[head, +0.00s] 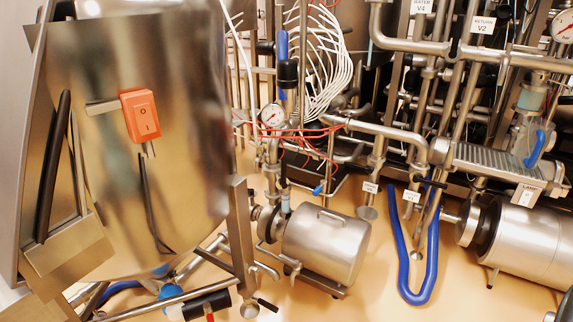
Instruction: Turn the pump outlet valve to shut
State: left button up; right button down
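Neither of my grippers shows in the head view. A steel pump (325,245) lies on the tan floor at the centre, with pipework rising from its left end past a round gauge (272,116). An upright blue handle (282,52) with a black part below it stands above the gauge. A small blue lever (319,190) sits on thin piping above the pump. A black handle (430,181) crosses a pipe near a small white tag (411,196), which seems to read V1. No label marks the pump outlet valve, so I cannot tell which handle belongs to it.
A shiny steel hopper (190,70) with an orange switch box (141,115) fills the left. A blue hose (416,300) loops on the floor. A second steel cylinder (525,245) lies at right. Pipes tagged RETURN V2 (482,25) crowd the upper right. Some floor is bare between the machines.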

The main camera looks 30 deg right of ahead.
aim_at(284, 184)
jog(key=l, duration=0.45)
jog(key=k+l+u, duration=0.1)
jog(key=l, duration=0.35)
jog(key=k+l, duration=0.15)
jog(key=l, duration=0.75)
jog(key=k+l+u, duration=0.1)
jog(key=l, duration=0.35)
jog(key=k, duration=0.05)
